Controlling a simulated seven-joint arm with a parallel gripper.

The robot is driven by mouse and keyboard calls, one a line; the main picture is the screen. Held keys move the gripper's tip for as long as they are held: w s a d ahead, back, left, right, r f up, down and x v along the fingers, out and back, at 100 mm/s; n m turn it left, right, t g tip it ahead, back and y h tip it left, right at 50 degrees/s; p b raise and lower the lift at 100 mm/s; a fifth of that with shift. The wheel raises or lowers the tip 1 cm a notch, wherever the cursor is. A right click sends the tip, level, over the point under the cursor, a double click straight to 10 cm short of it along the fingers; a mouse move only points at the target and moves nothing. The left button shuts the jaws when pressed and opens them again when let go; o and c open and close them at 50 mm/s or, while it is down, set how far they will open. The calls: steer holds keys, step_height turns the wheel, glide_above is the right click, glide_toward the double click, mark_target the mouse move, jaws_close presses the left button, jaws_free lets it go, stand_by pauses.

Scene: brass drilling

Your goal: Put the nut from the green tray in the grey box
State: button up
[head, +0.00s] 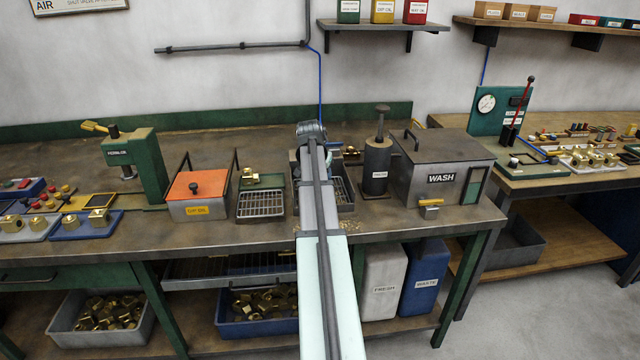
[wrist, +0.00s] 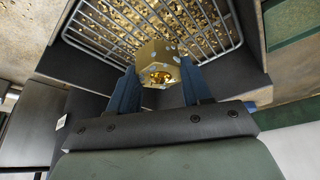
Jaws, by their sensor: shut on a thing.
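My gripper (wrist: 158,82) is shut on a brass nut (wrist: 158,62), which sits between its two blue fingers in the wrist view. Below the nut is a dark grey box (wrist: 82,70) with a wire rack and many brass chips. I cannot tell the exact gap between nut and rack. In the head view my arm covers most of this grey box (head: 346,208), and the nut and fingers are largely hidden. A small green tray (head: 271,181) stands left of my arm, with a brass piece (head: 247,173) at its left side.
An orange-lidded box (head: 197,195) and a wire rack (head: 260,205) stand left of my arm. A dark cylinder (head: 376,165) and the grey WASH box (head: 442,172) stand close on the right. Bins with brass parts are on the shelf below.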

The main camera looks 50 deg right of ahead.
steer(key=shift+f, duration=1.4)
steer(key=shift+f, duration=0.1)
steer(key=o, duration=1.4)
steer(key=v, duration=1.2)
